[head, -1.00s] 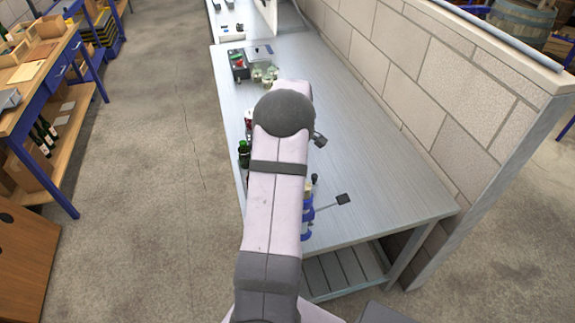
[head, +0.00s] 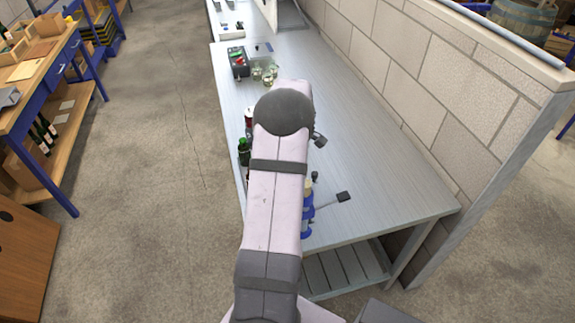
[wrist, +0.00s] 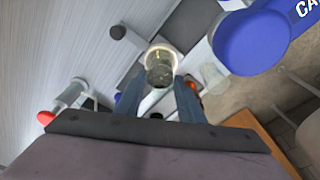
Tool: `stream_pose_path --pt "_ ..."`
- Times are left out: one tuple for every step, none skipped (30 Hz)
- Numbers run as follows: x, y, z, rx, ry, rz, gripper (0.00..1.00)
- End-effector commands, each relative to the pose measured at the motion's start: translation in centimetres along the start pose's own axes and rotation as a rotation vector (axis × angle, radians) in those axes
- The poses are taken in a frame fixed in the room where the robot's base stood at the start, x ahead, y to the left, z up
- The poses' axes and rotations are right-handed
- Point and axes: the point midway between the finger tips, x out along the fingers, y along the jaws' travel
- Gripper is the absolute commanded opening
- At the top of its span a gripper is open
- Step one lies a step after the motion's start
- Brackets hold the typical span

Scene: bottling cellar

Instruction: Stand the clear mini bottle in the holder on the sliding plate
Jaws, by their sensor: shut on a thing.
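In the wrist view my gripper (wrist: 158,82) is shut on the clear mini bottle (wrist: 160,62). The bottle is see-through and is seen nearly end-on between the two fingers. A grey plate-like surface and pale metal parts lie beyond it. I cannot tell which part is the holder, or whether the bottle touches it. In the head view my arm hides the gripper, the bottle and the spot under them.
A large blue round part (wrist: 250,42) stands close at the right in the wrist view. A black knob (wrist: 117,32) and a red knob (wrist: 45,117) show at the left. In the head view a green bottle (head: 244,158) stands near the bench's left edge. The bench (head: 375,170) is clear at right.

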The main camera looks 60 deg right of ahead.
Motion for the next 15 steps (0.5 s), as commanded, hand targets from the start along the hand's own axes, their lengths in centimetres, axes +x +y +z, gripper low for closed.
stream_pose_path --pt "0.01 0.03 -0.03 0.000 0.001 0.001 0.00" --pt "0.04 0.03 -0.02 0.000 0.001 0.001 0.00" --pt "0.08 0.03 -0.02 0.000 0.001 0.001 0.00" --pt "0.12 0.03 -0.01 0.000 0.001 0.001 0.00" --pt "0.15 0.03 0.00 0.000 0.001 0.001 0.00" --pt "0.20 0.03 0.00 0.000 0.001 0.001 0.00" --pt "0.23 0.03 0.01 0.000 0.001 0.001 0.00" --pt "0.26 0.03 0.01 0.000 0.001 0.001 0.00" --pt "0.31 0.03 0.02 0.000 0.001 0.001 0.00" --pt "0.34 0.03 0.03 0.000 0.001 0.001 0.00" --pt "0.37 0.03 0.03 0.000 0.001 0.001 0.00" --pt "0.42 0.03 0.04 0.000 0.001 0.001 0.00" --pt "0.45 0.02 0.04 0.000 0.001 0.001 0.00" --pt "0.48 0.02 0.05 0.000 0.001 0.001 0.00" --pt "0.42 0.03 0.04 0.000 0.001 0.001 0.45"
